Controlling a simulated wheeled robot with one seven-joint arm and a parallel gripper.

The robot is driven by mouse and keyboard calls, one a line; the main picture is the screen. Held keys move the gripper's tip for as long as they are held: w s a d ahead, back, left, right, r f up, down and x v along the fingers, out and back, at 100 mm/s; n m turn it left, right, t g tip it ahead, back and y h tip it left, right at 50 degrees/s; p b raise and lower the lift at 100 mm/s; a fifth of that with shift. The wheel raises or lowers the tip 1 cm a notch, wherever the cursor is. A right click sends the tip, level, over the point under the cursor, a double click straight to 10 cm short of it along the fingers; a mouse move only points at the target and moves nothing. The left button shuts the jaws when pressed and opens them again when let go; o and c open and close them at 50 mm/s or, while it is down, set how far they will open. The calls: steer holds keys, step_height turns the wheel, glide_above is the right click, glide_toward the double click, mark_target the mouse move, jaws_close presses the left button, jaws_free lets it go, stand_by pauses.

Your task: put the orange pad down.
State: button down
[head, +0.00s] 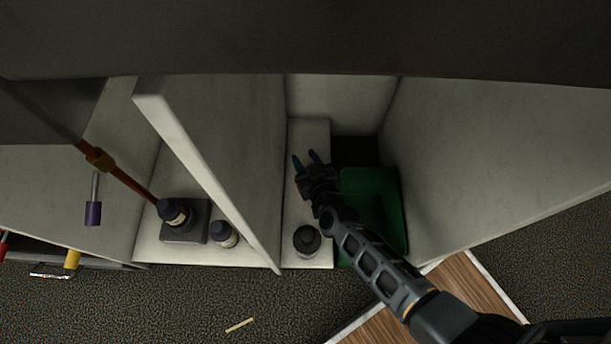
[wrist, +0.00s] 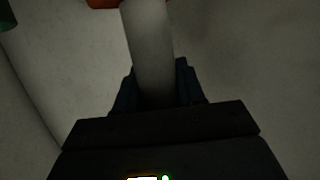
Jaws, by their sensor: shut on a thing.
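My gripper (head: 305,156) is inside the open pale compartment, above its white shelf and beside the green bin. In the wrist view a pale grey handle (wrist: 150,45) stands between the fingers of my gripper (wrist: 155,85), which is shut on it. An orange part (wrist: 103,3), which looks like the orange pad, shows at the handle's far end, mostly cut off by the top edge. I cannot make out the pad or its handle in the head view.
A dark round-topped jar (head: 307,240) stands at the front of the white shelf (head: 304,263). The green bin (head: 378,185) is right of my gripper. Left of a thin divider (head: 205,185) stand a bottle (head: 223,234) and a grey block (head: 184,235). A wall closes the right side.

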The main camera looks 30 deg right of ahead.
steer(key=shift+f+b, duration=1.75)
steer(key=shift+f, duration=1.35)
steer(key=shift+f, duration=0.2)
steer(key=c, duration=0.7)
jaws_free()
steer(key=shift+r, duration=0.25)
steer(key=shift+s+a+r, duration=0.1)
steer(key=shift+s, duration=0.25)
steer(key=p+v, duration=0.4)
steer(key=v, duration=0.7)
steer(key=shift+s, duration=0.15)
